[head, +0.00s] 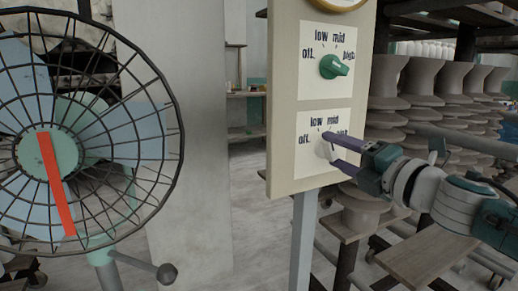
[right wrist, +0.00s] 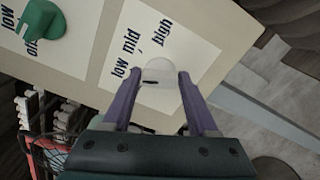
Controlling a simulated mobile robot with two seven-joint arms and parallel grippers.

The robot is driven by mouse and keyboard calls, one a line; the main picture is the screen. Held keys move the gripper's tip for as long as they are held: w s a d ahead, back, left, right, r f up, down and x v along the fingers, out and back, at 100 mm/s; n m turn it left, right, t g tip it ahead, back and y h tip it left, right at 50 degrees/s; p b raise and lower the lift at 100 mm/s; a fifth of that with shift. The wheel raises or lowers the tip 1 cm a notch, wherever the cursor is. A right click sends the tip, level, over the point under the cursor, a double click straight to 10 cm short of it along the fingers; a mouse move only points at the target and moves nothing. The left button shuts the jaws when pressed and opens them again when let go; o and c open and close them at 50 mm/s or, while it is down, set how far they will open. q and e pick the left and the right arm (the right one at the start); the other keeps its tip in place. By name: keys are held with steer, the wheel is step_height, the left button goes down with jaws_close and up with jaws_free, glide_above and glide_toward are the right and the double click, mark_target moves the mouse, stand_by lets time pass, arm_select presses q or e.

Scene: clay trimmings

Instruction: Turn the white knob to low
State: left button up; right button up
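The white knob (head: 322,149) sits on the lower white plate (head: 310,166) of the panel, under the labels low and mid. My right gripper (head: 329,149) has one purple finger on each side of it. In the right wrist view the white knob (right wrist: 160,71) fills the gap between the fingertips of my right gripper (right wrist: 158,77), with no clear space beside it. A short dark mark shows on the knob's left side there. Its exact setting is hard to tell, as the fingers hide part of the dial. My left gripper is not in view.
A green knob (head: 334,66) sits on the upper plate, pointing right toward high. A large caged fan (head: 75,130) stands at the left. Shelves of stacked clay pots (head: 440,85) stand behind my right arm. Open floor (head: 255,245) shows below the panel.

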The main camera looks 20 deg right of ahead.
steer(key=o, duration=0.4)
steer(key=shift+c, duration=0.2)
steer(key=shift+s, duration=0.1)
steer(key=s, duration=0.9)
steer(key=shift+s+d, duration=0.35)
steer(key=shift+d, duration=0.05)
